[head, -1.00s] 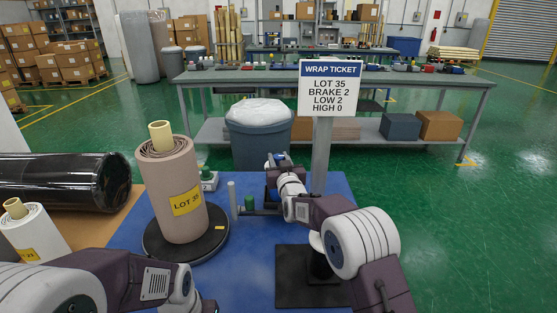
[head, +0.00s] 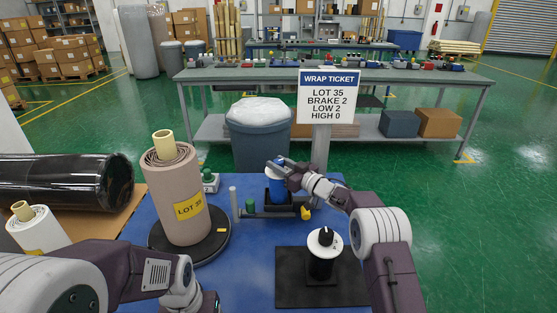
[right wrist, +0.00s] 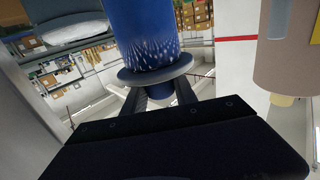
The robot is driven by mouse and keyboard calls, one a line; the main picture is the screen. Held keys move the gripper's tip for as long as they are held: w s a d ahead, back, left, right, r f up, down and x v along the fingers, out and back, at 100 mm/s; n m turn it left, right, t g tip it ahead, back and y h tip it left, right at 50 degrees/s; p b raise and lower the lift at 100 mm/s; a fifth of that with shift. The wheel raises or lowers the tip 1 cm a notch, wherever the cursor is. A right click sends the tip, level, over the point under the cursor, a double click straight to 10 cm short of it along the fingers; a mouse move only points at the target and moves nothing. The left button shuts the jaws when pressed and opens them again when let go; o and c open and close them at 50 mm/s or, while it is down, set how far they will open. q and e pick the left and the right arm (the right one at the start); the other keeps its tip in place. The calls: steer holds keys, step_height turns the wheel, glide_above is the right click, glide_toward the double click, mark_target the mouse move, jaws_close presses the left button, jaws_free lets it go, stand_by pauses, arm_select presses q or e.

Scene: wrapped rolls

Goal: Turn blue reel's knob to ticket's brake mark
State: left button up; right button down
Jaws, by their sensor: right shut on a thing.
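The blue reel (head: 277,188) stands upright in a dark holder at the back of the blue table mat. My right gripper (head: 276,164) reaches over its top from the right. In the right wrist view the reel's blue body (right wrist: 155,35) ends in a grey flange (right wrist: 156,75), with a blue knob (right wrist: 166,92) beyond it between my shut fingers. Any mark on this knob is hidden or too small to read. The wrap ticket (head: 328,97) reads LOT 35, BRAKE 2, LOW 2, HIGH 0. My left gripper is outside the frame; only its arm shows.
A tan roll labelled LOT 35 (head: 180,195) stands on a black turntable (head: 218,246). A white-topped dial with a black knob (head: 325,240) stands on a black plate (head: 290,292). The ticket's post (head: 321,148) rises just behind my right wrist. A black-wrapped roll (head: 60,182) lies left.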

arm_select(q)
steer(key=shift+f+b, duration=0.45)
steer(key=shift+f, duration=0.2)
arm_select(e)
steer(key=shift+n+g+y, duration=0.4)
steer(key=shift+g+y, duration=0.1)
steer(key=shift+g, duration=0.1)
steer(key=c, duration=1)
jaws_free()
steer(key=shift+o, duration=0.2)
